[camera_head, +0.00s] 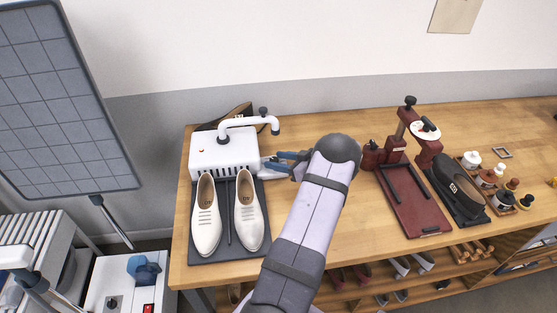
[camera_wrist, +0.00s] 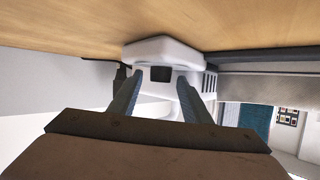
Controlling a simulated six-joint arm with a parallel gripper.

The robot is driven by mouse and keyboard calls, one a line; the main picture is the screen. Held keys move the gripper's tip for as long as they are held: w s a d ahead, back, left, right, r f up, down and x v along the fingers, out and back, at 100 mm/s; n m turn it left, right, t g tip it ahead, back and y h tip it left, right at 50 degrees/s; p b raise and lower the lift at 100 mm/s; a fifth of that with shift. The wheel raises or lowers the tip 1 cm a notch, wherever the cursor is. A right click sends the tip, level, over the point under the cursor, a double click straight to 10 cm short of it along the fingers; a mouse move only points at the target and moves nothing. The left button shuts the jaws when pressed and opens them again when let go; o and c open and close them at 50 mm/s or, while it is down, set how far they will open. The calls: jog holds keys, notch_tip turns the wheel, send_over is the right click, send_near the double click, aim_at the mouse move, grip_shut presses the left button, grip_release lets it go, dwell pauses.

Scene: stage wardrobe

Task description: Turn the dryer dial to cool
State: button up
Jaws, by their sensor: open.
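The white shoe dryer (camera_head: 222,150) stands at the left end of the wooden bench, with a bent white pipe on top. My gripper (camera_head: 275,161) is open at the dryer's right side, its blue fingers pointing left at it. In the wrist view my open fingers (camera_wrist: 160,80) stand either side of a white block with a dark square face (camera_wrist: 161,74), on the dryer's side. I cannot tell if this is the dial, or if the fingers touch it. No dial marking is readable. In the head view the dryer's right side is partly hidden by my gripper.
A pair of white shoes (camera_head: 207,215) lies on a dark mat (camera_head: 229,248) in front of the dryer. Bench between dryer and press is mostly clear, apart from my arm.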

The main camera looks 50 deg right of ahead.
jog(key=shift+c, duration=0.6)
jog(key=c, duration=0.9)
jog(key=shift+a+r+m+h+p, duration=0.2)
jog(key=shift+m+h+p, duration=0.2)
jog(key=shift+m+h, duration=0.35)
jog(key=shift+f+m+h, duration=0.1)
jog(key=shift+m+h, duration=0.65)
jog(key=shift+h, duration=0.3)
jog(key=o, duration=1)
jog(key=shift+s, duration=0.1)
